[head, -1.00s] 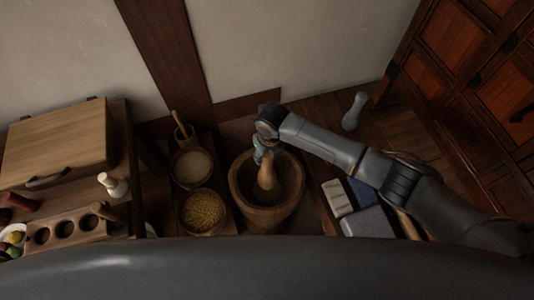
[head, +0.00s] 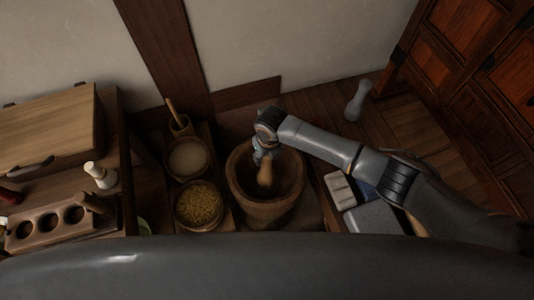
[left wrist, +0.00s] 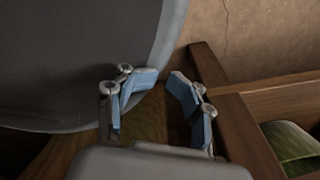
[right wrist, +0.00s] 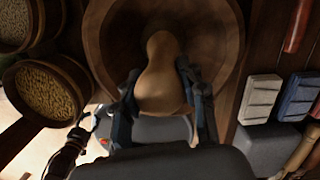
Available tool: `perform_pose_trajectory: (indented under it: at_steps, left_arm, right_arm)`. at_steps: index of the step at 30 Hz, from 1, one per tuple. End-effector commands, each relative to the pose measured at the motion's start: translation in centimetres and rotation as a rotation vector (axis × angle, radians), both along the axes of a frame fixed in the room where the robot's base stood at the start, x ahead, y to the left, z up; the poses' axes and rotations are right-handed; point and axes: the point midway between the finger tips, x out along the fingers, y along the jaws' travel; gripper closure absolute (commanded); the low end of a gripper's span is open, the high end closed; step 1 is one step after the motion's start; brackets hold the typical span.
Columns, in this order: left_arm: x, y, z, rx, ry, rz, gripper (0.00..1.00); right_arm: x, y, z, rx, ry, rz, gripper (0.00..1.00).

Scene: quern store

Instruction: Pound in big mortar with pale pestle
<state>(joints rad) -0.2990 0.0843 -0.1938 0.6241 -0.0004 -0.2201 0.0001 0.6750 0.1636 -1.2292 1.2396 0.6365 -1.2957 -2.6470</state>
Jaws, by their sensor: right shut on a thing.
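The big wooden mortar (head: 268,213) stands on the floor in the middle of the head view. My right gripper (head: 264,153) is over its opening, shut on the pale wooden pestle (head: 265,177). The pestle points down into the mortar's bowl; whether its lower end touches the bottom I cannot tell. In the right wrist view the pestle (right wrist: 160,78) sits between the fingers of the right gripper (right wrist: 160,95), in front of the mortar's rim (right wrist: 226,60). My left gripper shows only in its wrist view (left wrist: 160,88), with its blue-padded fingers apart and nothing between them.
Left of the mortar are a bowl of yellow grain (head: 200,206) and a bowl of pale grain (head: 188,159). To the right lie pale and blue blocks and a grey block (head: 372,218). A grey pestle-shaped thing (head: 357,100) stands on the floor behind. A low bench (head: 60,185) is at left.

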Motion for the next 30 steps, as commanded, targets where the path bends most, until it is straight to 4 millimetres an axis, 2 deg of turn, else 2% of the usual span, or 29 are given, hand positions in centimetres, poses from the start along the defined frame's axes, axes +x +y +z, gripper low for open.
perform_pose_trajectory:
  at_steps: [6, 10, 14, 19, 24, 30]
  left_arm:
    - [0.1, 0.3, -0.6, 0.004, 0.0, -0.003, 0.72]
    - [0.1, 0.3, 0.0, 0.004, 0.0, -0.004, 0.72]
    - [-0.1, -0.1, 1.6, -0.001, 0.003, -0.007, 0.72]
    - [-0.3, -1.2, 4.6, -0.013, 0.007, -0.009, 0.72]
    - [-0.5, -1.3, 7.1, -0.015, 0.009, -0.008, 0.72]
    - [-0.5, -0.8, 7.0, -0.009, 0.007, -0.005, 0.72]
  right_arm:
    - [0.1, 0.1, -0.6, 0.001, -0.002, 0.0, 1.0]
    - [0.1, 0.1, 0.0, 0.001, -0.003, 0.0, 1.0]
    - [0.1, 0.1, 1.8, 0.002, -0.004, 0.001, 1.0]
    - [0.1, 0.1, 5.1, 0.002, -0.004, 0.001, 1.0]
    - [0.1, 0.1, 7.7, 0.001, -0.004, 0.001, 1.0]
    - [0.1, 0.0, 7.7, 0.001, -0.002, 0.0, 1.0]
